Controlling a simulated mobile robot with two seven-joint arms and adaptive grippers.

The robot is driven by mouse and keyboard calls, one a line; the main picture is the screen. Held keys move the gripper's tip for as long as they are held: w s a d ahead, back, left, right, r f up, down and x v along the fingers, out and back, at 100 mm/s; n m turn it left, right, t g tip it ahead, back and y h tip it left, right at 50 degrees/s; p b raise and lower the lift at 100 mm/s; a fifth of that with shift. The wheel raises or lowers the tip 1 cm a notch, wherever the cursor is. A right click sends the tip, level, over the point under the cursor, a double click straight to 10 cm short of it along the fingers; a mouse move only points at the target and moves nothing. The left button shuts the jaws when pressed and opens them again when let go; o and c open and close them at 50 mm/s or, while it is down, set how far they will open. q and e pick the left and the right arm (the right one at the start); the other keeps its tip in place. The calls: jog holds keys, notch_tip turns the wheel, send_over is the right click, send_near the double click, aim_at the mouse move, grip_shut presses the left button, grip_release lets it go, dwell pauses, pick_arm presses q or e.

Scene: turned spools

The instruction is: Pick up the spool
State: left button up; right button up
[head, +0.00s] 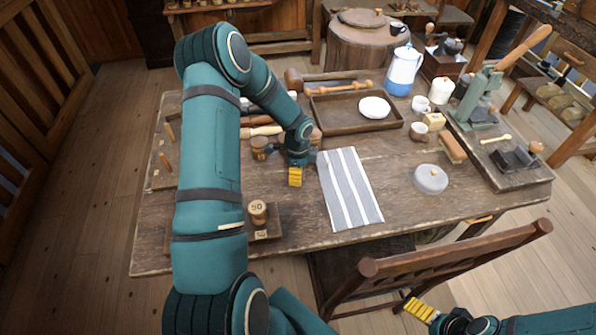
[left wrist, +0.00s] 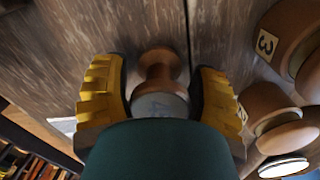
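A small turned wooden spool (left wrist: 158,70) with a narrow waist shows in the left wrist view, between the two yellow fingers of my left gripper (left wrist: 160,98). The fingers are apart, with a gap visible at the left of the spool; the right side is close. The near end of the spool is pale grey, and my gripper body partly covers it. In the head view my left gripper (head: 295,177) is low over the table, left of the striped cloth, and I cannot make out the spool there. My right gripper (head: 420,308) is near the chair, away from the table; its opening is unclear.
Larger turned wooden pieces, one labelled 3 (left wrist: 285,45), stand close on the right in the left wrist view. In the head view are a wooden piece marked 50 (head: 258,210), a striped cloth (head: 348,188), a tray (head: 335,122) and a chair (head: 450,255).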

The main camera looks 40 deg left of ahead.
pick_arm(q)
grip_shut()
jog(key=shift+r, duration=0.1)
